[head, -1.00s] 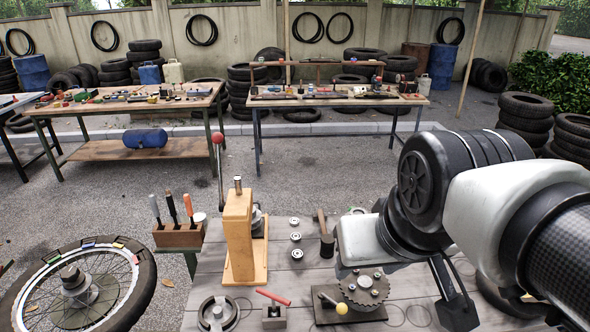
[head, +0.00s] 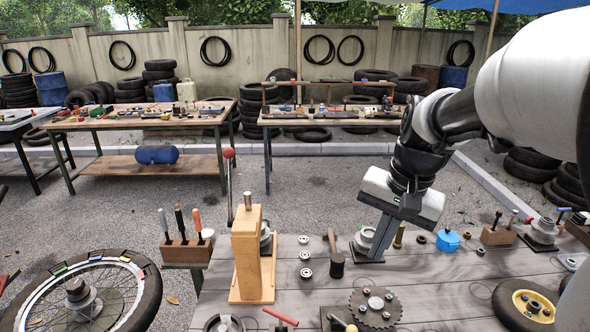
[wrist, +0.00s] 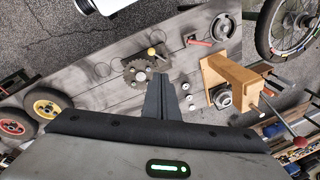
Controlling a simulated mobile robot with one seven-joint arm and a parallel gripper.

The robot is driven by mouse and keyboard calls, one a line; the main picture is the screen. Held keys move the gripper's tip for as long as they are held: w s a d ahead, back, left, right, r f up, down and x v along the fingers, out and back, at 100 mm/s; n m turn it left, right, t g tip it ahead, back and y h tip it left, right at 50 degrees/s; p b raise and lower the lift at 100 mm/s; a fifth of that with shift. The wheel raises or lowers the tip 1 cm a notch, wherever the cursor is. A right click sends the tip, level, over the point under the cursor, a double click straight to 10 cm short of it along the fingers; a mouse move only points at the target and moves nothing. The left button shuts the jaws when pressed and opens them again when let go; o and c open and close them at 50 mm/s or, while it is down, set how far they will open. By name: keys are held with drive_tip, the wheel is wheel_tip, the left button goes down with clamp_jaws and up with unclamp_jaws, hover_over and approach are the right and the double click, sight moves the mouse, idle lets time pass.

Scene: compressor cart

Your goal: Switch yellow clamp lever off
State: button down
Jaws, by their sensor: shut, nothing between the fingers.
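The yellow clamp lever shows its yellow ball knob (head: 351,328) at the bottom edge of the head view, where most of the lever is cut off. In the wrist view the yellow knob (wrist: 152,51) stands on a dark plate beside a toothed disc (wrist: 137,70). My gripper (head: 377,258) is shut and empty, pointing down over the bench behind the toothed disc (head: 374,308). In the wrist view my gripper's fingers (wrist: 161,78) are together, apart from the knob in the picture. The lever's exact angle is hard to tell.
A red-handled lever (head: 281,316) is left of the yellow knob. A wooden stand (head: 246,250) rises at the left, with a tall red-knobbed lever (head: 229,154). A mallet (head: 334,255) and small metal rings (head: 305,255) lie between. A yellow-hubbed wheel (head: 527,305) is at right.

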sight(341, 322)
drive_tip(key=w+d+f+m+g+y+b, duration=0.1)
drive_tip(key=w+d+f+m, duration=0.2)
drive_tip(key=f, duration=0.7)
drive_tip(key=w+d+f+m+g+y+b, duration=0.1)
drive_tip(key=w+d+f+m+g, duration=0.1)
drive_tip(key=w+d+f, duration=0.4)
wheel_tip(341, 322, down, 4)
drive_tip(key=shift+w+d+f+m, duration=0.2)
drive_tip(key=shift+w+m, duration=0.25)
drive_tip(key=shift+m, duration=0.45)
drive_tip(key=x, duration=1)
drive_tip(key=shift+s+f, duration=0.1)
drive_tip(key=shift+s, duration=0.1)
drive_tip(key=shift+s+a+f, duration=0.1)
drive_tip(key=shift+s+a, duration=0.15)
drive_tip(key=shift+a, duration=0.35)
drive_tip(key=shift+s+a+f, duration=0.1)
drive_tip(key=shift+s+a, duration=0.1)
drive_tip(key=shift+a, duration=0.4)
drive_tip(key=shift+s+a, duration=0.25)
drive_tip(key=shift+a, duration=0.3)
